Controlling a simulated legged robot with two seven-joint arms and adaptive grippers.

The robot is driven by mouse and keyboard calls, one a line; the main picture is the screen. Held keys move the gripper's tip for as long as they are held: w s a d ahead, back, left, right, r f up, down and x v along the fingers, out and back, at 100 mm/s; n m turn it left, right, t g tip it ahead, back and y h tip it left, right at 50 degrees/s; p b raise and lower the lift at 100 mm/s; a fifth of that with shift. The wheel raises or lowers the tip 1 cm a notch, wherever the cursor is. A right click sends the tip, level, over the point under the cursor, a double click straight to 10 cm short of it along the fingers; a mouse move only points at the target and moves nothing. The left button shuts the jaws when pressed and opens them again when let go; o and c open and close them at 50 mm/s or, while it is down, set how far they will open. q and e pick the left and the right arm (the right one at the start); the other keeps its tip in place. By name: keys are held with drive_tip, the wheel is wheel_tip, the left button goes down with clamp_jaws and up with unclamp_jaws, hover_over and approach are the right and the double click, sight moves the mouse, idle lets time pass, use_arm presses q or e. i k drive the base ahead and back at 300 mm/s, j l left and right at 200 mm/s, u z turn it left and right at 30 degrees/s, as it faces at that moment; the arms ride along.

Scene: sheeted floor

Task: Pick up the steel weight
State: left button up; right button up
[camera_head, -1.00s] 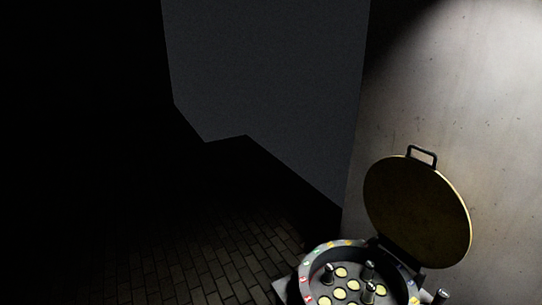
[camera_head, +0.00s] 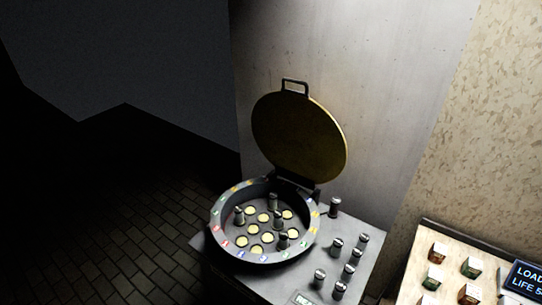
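Several small steel weights stand upright on the grey bench top right of a round drum, one of them at the back (camera_head: 334,207) and others in a group further forward, such as this weight (camera_head: 349,273). More similar weights stand inside the drum (camera_head: 222,243), such as this one (camera_head: 239,215), among yellow round spots. The drum's rim carries coloured marks. Its round lid (camera_head: 298,138), with a dark handle, stands open behind it. Neither of my grippers is in view.
A pale wooden board (camera_head: 413,278) with several small labelled blocks lies at the lower right, beside a dark display reading "LOAD" and "LIFE". A grey wall stands behind the drum. The brick-patterned floor (camera_head: 130,240) at left is dark and looks clear.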

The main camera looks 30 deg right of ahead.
sight(364, 238)
drive_tip(key=z, duration=1.9)
